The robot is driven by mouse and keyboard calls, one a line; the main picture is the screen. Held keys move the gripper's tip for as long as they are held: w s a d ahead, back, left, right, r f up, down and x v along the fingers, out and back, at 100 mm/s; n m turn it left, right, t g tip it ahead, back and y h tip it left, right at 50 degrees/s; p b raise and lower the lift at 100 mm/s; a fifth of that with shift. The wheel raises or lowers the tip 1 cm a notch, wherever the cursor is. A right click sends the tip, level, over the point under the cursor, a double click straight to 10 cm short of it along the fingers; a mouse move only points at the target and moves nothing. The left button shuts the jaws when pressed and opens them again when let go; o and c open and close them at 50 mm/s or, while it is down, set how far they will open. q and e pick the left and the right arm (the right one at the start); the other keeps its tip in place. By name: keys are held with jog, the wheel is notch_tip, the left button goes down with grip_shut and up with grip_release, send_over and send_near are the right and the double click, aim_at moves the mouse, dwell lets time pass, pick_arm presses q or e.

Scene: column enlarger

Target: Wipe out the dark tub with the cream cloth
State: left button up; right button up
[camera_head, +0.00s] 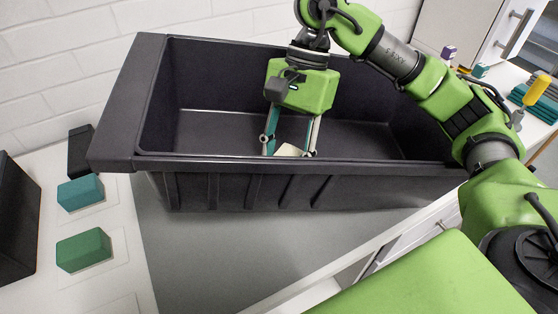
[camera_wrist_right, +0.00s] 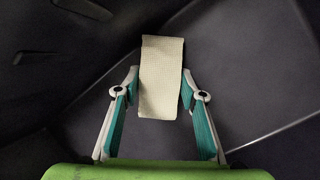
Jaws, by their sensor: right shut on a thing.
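The dark tub (camera_head: 330,188) is a deep rectangular basin across the middle of the head view; its near wall hides part of the floor inside. In the right wrist view the textured cloth (camera_wrist_right: 162,60) is held between the two fingertips, against the tub's dark inside (camera_wrist_right: 235,60). I cannot tell whether it touches the floor. My left gripper is out of view.
A teal block (camera_head: 80,193) and a green block (camera_head: 84,250) lie on the white counter at the left, near a dark box (camera_head: 15,215). A white brick wall (camera_head: 50,60) is behind the tub.

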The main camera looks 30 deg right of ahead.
jog(key=shift+s+a, duration=0.2)
jog(key=shift+a, duration=1.9)
jog(key=shift+s+a+r, duration=0.1)
jog(key=shift+s+a, duration=0.1)
jog(key=shift+a, duration=0.25)
jog(key=shift+w+a, duration=0.3)
jog(key=shift+a, duration=0.1)
jog(key=shift+w+a, duration=0.15)
jog(key=shift+a, duration=0.85)
jog(key=shift+w+a, duration=0.25)
jog(key=shift+a, duration=0.1)
jog(key=shift+s, duration=0.1)
notch_tip(320, 180, up, 7)
jog(key=p, duration=0.3)
